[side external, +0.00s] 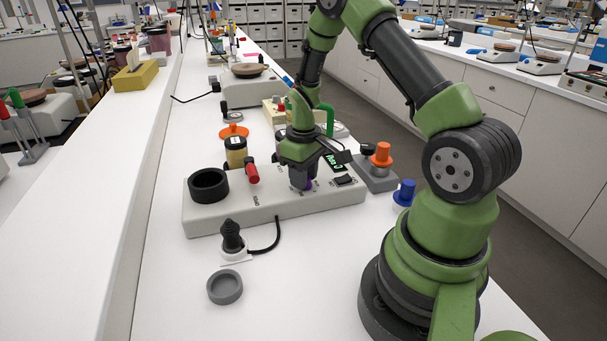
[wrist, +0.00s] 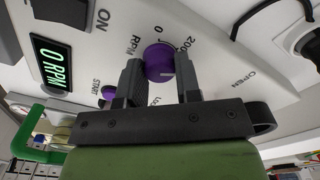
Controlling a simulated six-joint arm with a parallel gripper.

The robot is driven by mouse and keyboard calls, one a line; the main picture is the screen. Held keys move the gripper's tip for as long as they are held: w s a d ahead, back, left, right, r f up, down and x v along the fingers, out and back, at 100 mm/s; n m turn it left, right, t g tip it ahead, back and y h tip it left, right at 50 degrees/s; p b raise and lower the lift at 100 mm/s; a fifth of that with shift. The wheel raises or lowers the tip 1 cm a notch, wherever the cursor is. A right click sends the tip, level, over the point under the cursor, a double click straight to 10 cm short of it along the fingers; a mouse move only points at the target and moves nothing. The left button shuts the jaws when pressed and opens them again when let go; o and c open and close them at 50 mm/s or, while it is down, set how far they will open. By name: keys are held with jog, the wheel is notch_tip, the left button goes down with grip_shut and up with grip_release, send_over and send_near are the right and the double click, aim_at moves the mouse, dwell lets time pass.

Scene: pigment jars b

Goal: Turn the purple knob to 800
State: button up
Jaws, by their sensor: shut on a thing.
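The purple knob (wrist: 159,60) sits on the face of a pale grey machine (side external: 230,217), beside the printed marks 0, 2000 and RPM. My gripper (wrist: 160,76) has a finger on each side of the knob and is shut on it. A small pale mark shows on the knob, but I cannot read its exact setting. The green display (wrist: 51,63) reads 0 RPM. In the side external view my gripper (side external: 304,172) points down at the machine and mostly hides the knob.
A smaller purple button (wrist: 108,92) lies near START. On the machine are a black ring (side external: 208,184) and a red-handled part (side external: 252,173). An orange-topped jar (side external: 235,150) stands behind; a blue knob-like piece (side external: 404,193) is at right.

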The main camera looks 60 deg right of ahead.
jog(key=m, duration=1.1)
jog(key=shift+s, duration=0.1)
jog(key=m, duration=0.3)
jog(key=shift+m, duration=0.3)
jog(key=m, duration=0.3)
jog(key=shift+m, duration=0.3)
jog(key=m, duration=0.3)
jog(key=shift+s+m, duration=0.1)
jog(key=shift+m, duration=0.3)
jog(key=m, duration=0.3)
jog(key=shift+m, duration=2.2)
jog(key=o, duration=0.9)
